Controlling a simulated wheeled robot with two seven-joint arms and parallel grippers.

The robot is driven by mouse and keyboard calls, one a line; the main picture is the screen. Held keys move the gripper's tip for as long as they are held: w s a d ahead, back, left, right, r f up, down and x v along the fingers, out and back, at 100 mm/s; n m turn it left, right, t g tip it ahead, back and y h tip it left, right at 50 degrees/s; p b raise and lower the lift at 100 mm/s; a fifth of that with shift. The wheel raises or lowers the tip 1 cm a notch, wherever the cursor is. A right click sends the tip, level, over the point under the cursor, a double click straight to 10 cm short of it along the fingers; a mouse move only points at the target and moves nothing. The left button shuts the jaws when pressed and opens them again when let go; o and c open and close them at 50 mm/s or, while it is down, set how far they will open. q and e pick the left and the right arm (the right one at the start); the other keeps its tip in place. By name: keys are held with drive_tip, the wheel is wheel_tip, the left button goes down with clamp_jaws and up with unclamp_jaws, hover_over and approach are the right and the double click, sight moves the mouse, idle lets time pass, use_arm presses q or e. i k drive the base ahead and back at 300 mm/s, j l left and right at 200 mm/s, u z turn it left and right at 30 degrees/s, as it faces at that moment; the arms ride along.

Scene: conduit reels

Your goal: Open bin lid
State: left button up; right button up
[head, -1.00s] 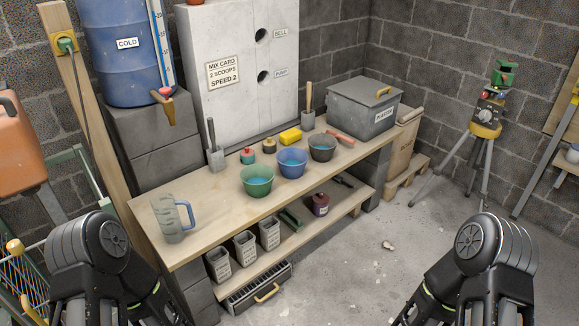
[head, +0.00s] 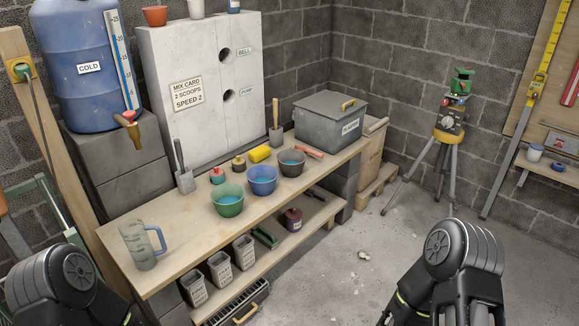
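The grey bin (head: 328,122) with the label "PLASTER" stands at the far right end of the wooden workbench. My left arm shows at the lower left and my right arm at the lower right. Both are well short of the bin, low in front of the bench. The fingers of both grippers are not visible; the arms run out of the bottom of the head view.
A tripod (head: 442,165) stands right. The floor (head: 375,260) between is mostly clear.

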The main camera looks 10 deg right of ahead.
sight(334, 106)
drive_tip(key=z, duration=0.5)
drive_tip(key=i+z, duration=0.35)
drive_tip(key=i+j+z, duration=0.1)
drive_tip(key=i+z, duration=0.25)
drive_tip(key=i+j+z, duration=0.2)
drive_tip(key=z, duration=0.15)
drive_tip(key=i+j+z, duration=0.3)
drive_tip(key=i+j, duration=1.45)
drive_tip(key=j, duration=0.15)
